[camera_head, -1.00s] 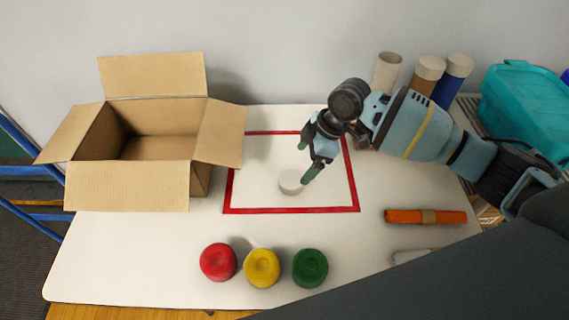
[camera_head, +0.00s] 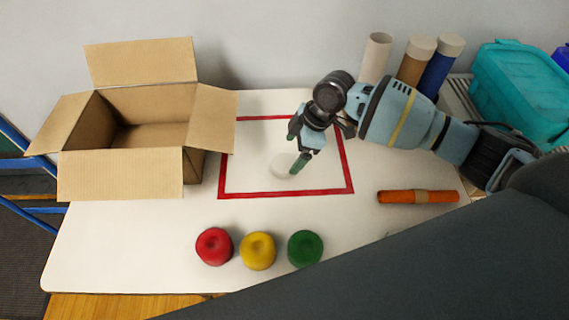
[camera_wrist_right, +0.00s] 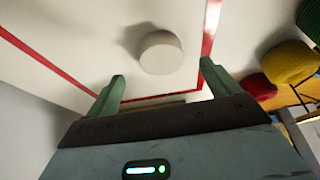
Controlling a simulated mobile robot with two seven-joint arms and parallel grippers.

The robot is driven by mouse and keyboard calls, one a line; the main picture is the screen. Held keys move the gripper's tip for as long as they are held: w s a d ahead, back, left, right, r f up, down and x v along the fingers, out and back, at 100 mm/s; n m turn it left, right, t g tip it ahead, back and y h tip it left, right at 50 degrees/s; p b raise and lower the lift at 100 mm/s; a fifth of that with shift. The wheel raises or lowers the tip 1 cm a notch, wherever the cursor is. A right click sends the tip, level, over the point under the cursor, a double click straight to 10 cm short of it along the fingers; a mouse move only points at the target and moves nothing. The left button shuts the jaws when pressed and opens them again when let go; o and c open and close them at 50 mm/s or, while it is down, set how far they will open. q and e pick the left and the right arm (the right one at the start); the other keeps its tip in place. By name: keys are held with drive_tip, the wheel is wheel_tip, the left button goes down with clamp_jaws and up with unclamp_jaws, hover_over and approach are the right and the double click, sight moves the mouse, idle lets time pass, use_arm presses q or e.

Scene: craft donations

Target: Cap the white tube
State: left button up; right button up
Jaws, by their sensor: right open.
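The white tube (camera_head: 375,57) stands upright at the back right of the table, and its top looks open. A round white cap (camera_head: 283,165) lies on the table inside a red taped square; it also shows in the right wrist view (camera_wrist_right: 161,53). My right gripper (camera_head: 297,150) is open and empty, tilted down over the cap. In the wrist view the cap sits between and just beyond the two green fingertips (camera_wrist_right: 162,70), apart from both. A finger partly hides the cap in the head view. My left gripper is not in view.
A brown tube (camera_head: 412,68) and a blue tube (camera_head: 440,70), both with pale caps, stand beside the white one. An open cardboard box (camera_head: 120,175) is at left. Red, yellow and green round things (camera_head: 258,251) line the front. An orange roll (camera_head: 417,197) lies right.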

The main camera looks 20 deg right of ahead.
sight(286, 163)
drive_tip(key=x, duration=0.5)
drive_tip(key=shift+s, duration=0.1)
drive_tip(key=c, duration=1.1)
